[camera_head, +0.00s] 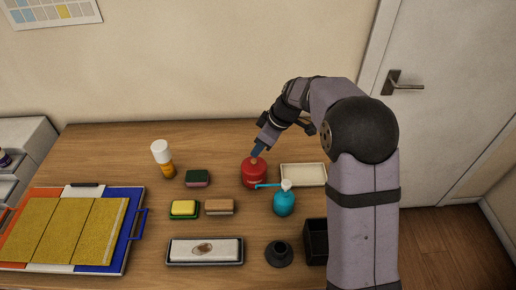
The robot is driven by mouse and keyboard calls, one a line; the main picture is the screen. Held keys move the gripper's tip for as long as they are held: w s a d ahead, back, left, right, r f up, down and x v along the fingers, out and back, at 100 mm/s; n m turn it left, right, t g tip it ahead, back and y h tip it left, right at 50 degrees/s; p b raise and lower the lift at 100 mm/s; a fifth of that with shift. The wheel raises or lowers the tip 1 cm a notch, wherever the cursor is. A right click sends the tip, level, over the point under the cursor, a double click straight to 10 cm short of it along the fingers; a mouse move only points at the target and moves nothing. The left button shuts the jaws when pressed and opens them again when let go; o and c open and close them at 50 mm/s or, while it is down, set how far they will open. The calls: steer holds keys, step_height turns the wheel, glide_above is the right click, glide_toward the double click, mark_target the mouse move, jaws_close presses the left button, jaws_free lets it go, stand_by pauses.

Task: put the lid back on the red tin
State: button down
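The red tin (254,177) stands upright on the wooden table, right of the table's middle. A small tan piece (254,160) shows at its top, just under my gripper; it may be the knob of a lid. My gripper (257,151) points down at the top of the tin from the upper right, its blue finger ends close to the tan piece. From this angle I cannot tell whether the fingers touch or hold it, or how a lid sits on the rim. No separate lid is clearly seen elsewhere.
A teal spouted bottle (284,204) stands close in front of the tin, a cream tray (304,174) to its right. A black funnel-like piece (279,254) and dark box (315,241) stand in front.

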steer(key=shift+f+b, duration=1.25)
steer(key=shift+f, duration=0.1)
stand_by(0.6)
stand_by(0.4)
step_height(320, 180, up, 7)
steer(key=p, duration=0.4)
stand_by(0.4)
stand_by(0.4)
steer(key=s+d+f+m+h, duration=0.1)
steer(key=s+d+m, duration=0.3)
steer(key=s, duration=0.5)
steer(key=s+d+f+m+g+h, duration=0.1)
steer(key=s+d+m, duration=0.3)
steer(key=s, duration=0.5)
steer(key=s+d+f+m+g+h, duration=0.1)
steer(key=s+d+f+m+h, duration=0.1)
steer(key=s, duration=0.8)
steer(key=shift+d+f+m, duration=0.35)
steer(key=shift+d+m, duration=0.3)
steer(key=shift+d, duration=0.05)
steer(key=shift+d+f+m, duration=0.35)
steer(key=shift+d+m, duration=0.3)
